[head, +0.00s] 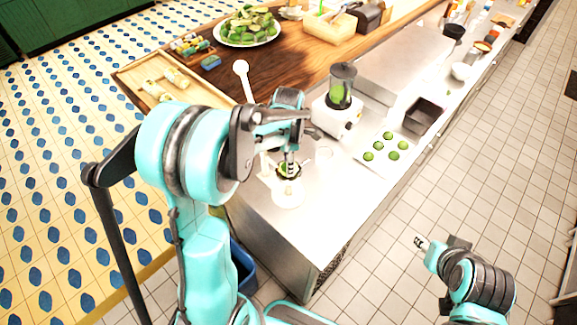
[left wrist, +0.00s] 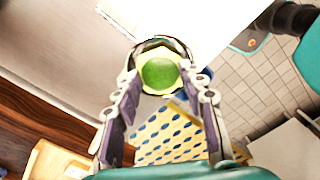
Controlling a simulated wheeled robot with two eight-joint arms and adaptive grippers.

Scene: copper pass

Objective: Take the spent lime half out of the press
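The press (head: 286,194) stands on the near end of the steel counter, with its pale lever (head: 242,82) raised. In the left wrist view the green lime half (left wrist: 160,73) sits in the round cup of the press (left wrist: 143,45). My left gripper (head: 289,163) points down just over the press and hides part of it. In the left wrist view its two fingers (left wrist: 162,84) are apart, one on each side of the lime half; I cannot tell whether the tips touch it. My right gripper (head: 421,243) hangs over the tiled floor, away from the counter; its fingers are too small to read.
A blender (head: 340,92) stands behind the press. Several limes (head: 368,156) lie on a tray to the right, beside a dark container (head: 424,116). A blue bin (head: 243,264) is on the floor below the counter end. The counter in front of the limes is clear.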

